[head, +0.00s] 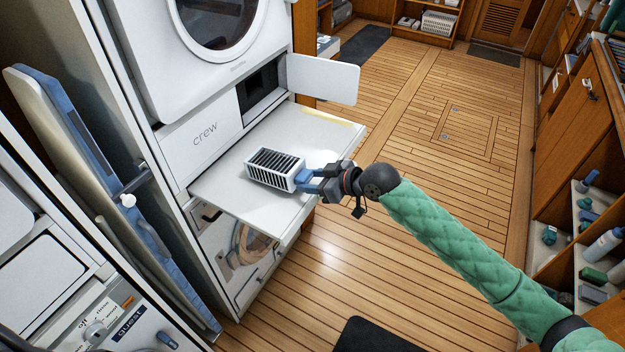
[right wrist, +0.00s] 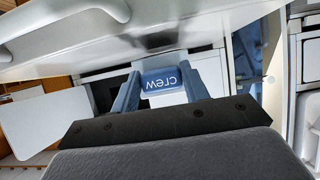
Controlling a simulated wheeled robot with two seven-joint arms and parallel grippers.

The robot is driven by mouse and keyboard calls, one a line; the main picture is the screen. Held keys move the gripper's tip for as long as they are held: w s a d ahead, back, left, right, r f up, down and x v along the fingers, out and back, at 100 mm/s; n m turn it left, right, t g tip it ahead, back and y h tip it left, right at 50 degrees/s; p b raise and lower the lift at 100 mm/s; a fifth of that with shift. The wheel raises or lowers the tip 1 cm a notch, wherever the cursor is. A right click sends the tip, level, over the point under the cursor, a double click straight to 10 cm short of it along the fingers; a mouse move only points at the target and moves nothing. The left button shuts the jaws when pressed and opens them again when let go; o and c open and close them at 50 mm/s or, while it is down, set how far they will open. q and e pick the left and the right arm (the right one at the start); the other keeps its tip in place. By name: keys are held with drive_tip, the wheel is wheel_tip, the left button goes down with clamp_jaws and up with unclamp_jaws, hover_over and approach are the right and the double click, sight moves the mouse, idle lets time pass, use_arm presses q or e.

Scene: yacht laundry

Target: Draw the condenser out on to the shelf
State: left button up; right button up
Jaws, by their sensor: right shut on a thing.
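The condenser (head: 272,170), a white block with dark slots, lies on the white pull-out shelf (head: 222,186) under the machine. My right gripper (head: 309,180) is shut on the blue handle at its right end. My left gripper is not in view.
A white machine with a round door (head: 215,22) stands above the shelf. A folded blue-and-white ironing board (head: 110,190) leans at the left. The wooden floor (head: 420,110) to the right is mostly clear. Open shelves with bottles (head: 603,245) line the far right.

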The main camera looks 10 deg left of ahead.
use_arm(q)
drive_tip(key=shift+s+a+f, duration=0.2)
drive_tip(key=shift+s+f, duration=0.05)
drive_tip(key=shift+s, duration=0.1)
use_arm(e)
drive_tip(key=shift+f, duration=0.35)
drive_tip(key=o, duration=1.3)
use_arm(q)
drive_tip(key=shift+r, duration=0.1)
use_arm(e)
drive_tip(key=shift+d+r, duration=0.1)
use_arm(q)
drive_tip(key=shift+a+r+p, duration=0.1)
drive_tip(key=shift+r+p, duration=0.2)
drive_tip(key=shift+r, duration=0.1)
use_arm(e)
drive_tip(key=shift+v, duration=1.4)
